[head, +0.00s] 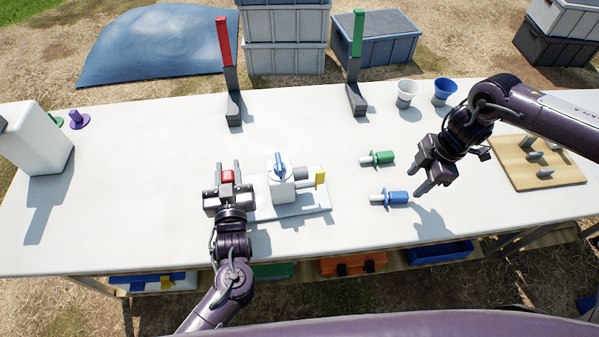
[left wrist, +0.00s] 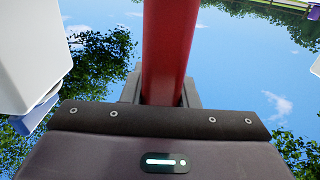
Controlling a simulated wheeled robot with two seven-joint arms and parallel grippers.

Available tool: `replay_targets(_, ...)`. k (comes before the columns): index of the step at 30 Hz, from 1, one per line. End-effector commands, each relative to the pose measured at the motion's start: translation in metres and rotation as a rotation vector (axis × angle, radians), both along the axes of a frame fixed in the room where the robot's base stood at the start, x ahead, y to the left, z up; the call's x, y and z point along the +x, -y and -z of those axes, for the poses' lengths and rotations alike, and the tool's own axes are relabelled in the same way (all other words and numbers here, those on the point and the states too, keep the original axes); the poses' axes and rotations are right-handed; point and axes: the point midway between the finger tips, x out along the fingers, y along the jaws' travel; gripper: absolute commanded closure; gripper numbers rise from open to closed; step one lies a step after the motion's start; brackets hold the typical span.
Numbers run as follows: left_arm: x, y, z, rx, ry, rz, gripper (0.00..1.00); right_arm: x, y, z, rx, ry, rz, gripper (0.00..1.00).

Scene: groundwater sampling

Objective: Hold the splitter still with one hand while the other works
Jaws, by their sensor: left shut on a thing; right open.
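The splitter (head: 283,192) is a white block with a blue knob (head: 280,163) on top and a yellow handle (head: 320,178) at its right. It stands on a pale base plate (head: 315,202) mid-table. My left gripper (head: 227,173) is shut on a red handle (head: 228,177) at the splitter's left. The red handle also shows between the fingers in the left wrist view (left wrist: 165,50), with a white body at the left edge. How the handle joins the splitter is hidden. My right gripper (head: 436,182) is open and empty, right of the blue fitting (head: 397,197).
A green fitting (head: 382,157) lies behind the blue one. A white cup (head: 407,92) and a blue cup (head: 445,90) stand at the back right. A wooden peg board (head: 540,175) is at the right. Red (head: 223,42) and green (head: 357,35) uprights stand behind. The table's left-centre is clear.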

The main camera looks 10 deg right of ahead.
Motion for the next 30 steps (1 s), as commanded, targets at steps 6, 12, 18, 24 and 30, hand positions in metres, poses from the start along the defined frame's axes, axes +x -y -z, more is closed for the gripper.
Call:
replay_targets(6,0.000,0.000,0.000,0.000,0.000,0.001,1.00,0.000,-0.008,0.033,0.000,-0.003,-0.002,0.53)
replay_targets(12,0.000,0.000,0.000,0.000,0.000,0.001,1.00,0.001,-0.014,0.057,0.001,-0.001,-0.001,0.53)
replay_targets(18,0.000,0.000,0.000,0.000,0.000,0.001,1.00,0.002,-0.016,0.069,0.001,0.001,-0.001,0.53)
replay_targets(24,0.000,0.000,0.000,0.000,0.000,0.000,1.00,0.002,-0.017,0.071,0.001,0.002,-0.001,0.53)
replay_targets(30,0.000,0.000,0.000,0.000,0.000,0.000,1.00,0.002,-0.017,0.071,0.001,0.002,-0.002,0.61)
